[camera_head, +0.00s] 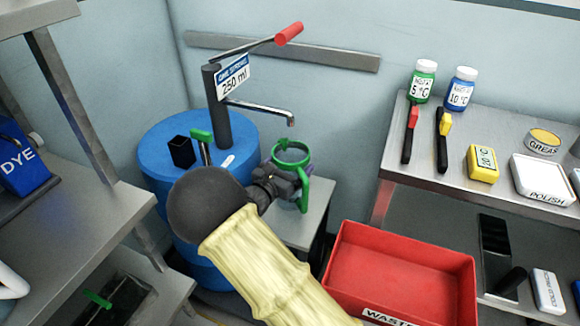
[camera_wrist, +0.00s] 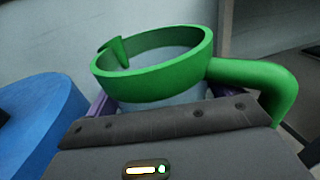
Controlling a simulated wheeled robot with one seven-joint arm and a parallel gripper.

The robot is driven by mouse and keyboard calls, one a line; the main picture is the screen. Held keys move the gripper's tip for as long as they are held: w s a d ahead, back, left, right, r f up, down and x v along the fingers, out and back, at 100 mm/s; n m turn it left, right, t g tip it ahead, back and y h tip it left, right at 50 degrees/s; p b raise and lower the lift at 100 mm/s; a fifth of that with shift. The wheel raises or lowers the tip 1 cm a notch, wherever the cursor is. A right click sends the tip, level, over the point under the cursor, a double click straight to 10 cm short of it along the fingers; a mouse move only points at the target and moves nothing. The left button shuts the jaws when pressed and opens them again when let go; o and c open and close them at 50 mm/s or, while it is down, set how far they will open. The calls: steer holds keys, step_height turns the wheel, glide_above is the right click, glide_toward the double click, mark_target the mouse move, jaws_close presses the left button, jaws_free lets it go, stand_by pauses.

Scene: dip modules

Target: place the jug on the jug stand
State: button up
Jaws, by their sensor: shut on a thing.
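The jug has a green rim, a green handle (camera_head: 304,190) and a pale see-through body. My gripper (camera_head: 288,176) is shut around the jug's body below the rim; purple finger parts show on both sides of it in the wrist view. The jug appears upright, and its green rim (camera_wrist: 155,65) and handle fill the upper wrist view, the handle to the right. A small grey stand (camera_head: 308,222), which looks like the jug stand, is below the jug, right of the blue drum. My gripper hides the jug's base, so I cannot tell whether it touches the stand.
A blue drum (camera_head: 165,135) carries a pump with a red-tipped lever (camera_head: 288,33) and a metal spout (camera_head: 262,110) behind and above the jug. A red waste bin (camera_head: 400,270) stands to the right. Shelves with bottles and tools flank both sides.

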steer(key=shift+f, duration=0.2)
steer(key=o, duration=1.2)
steer(key=shift+r, duration=0.15)
steer(key=p+v, duration=0.2)
steer(key=v, duration=1)
